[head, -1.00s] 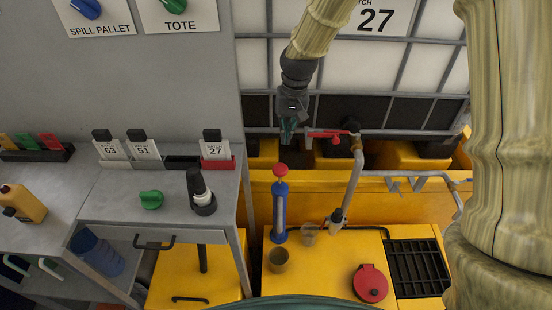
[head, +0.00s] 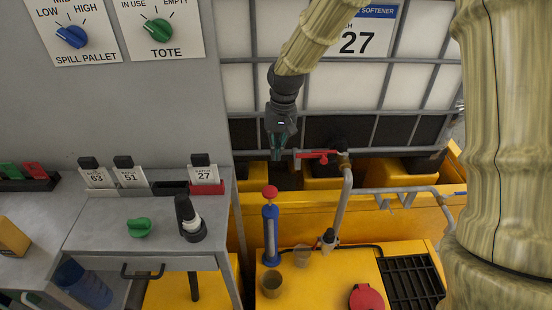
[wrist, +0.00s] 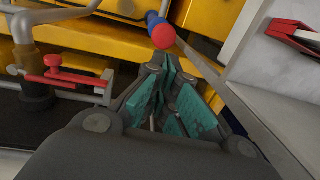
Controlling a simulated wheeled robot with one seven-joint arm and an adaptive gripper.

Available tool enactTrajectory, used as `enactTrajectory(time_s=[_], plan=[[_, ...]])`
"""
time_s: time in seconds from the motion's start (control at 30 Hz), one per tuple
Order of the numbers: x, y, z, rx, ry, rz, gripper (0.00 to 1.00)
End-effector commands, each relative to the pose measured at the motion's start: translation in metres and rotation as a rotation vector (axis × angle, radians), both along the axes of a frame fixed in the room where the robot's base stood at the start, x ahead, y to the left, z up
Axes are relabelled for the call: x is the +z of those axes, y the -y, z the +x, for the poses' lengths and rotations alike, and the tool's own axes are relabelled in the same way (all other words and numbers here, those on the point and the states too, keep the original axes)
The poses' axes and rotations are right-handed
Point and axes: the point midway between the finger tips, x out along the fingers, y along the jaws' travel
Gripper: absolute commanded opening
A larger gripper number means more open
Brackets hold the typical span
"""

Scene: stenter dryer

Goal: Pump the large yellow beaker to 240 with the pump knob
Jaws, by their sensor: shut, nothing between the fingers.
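The pump is an upright blue cylinder (head: 271,238) with a round red knob (head: 270,191) on top, at the middle of the head view. The knob also shows in the wrist view (wrist: 164,37), just beyond the fingertips. An amber-tinted beaker (head: 271,284), apparently the yellow one, stands on the yellow deck in front of the pump; its level and markings are too small to read. A paler clear beaker (head: 302,255) stands behind it to the right. My gripper (head: 276,157) points down above the knob, apart from it. Its teal-padded fingers (wrist: 168,73) are shut and empty.
A red-handled valve (head: 318,155) on a grey pipe is close to the right of my gripper. A metal bench (head: 120,215) with a green knob and black bottle stands left. A red lid (head: 366,298) and black grate (head: 410,280) are on the deck.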

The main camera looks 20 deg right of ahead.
Motion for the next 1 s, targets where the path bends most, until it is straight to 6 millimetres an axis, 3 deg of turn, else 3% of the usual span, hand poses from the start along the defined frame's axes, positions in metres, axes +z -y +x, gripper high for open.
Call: enactTrajectory(time_s=[0.7,1.0], plan=[[-0.087,-0.009,0.000,-0.001,-0.002,0.000,0.00],[-0.115,-0.012,0.001,0.000,-0.001,-0.001,0.00]])
